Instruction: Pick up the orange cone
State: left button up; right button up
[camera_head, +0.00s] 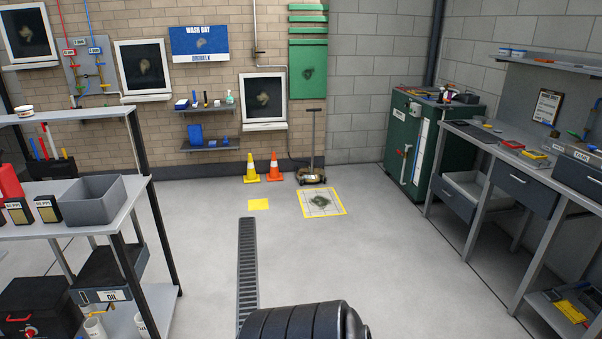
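The orange cone (274,168) stands upright on the floor by the brick wall, with a pale band around it. A yellow cone (251,169) stands upright just to its left, close beside it. Both cones are far across the room from me. Neither of my grippers shows in the head view. A dark ribbed rounded part, which may be mine, shows at the bottom middle edge.
A wheeled trolley with a tall handle (311,165) stands right of the cones. A yellow-edged floor mat (341,203) and a dark floor grate (247,265) lie ahead. Shelving (150,190) stands left, a workbench (487,145) and green cabinet (458,150) right. The middle floor is clear.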

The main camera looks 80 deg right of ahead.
aim_at(273, 175)
jog(key=z, duration=2.5)
jog(key=i+l+z, duration=0.15)
jog(key=i, duration=0.2)
jog(key=i+l+z, duration=0.2)
jog(key=i, duration=0.15)
jog(key=i+j+z, duration=0.1)
jog(key=i+z, duration=0.15)
jog(key=i, duration=3.95)
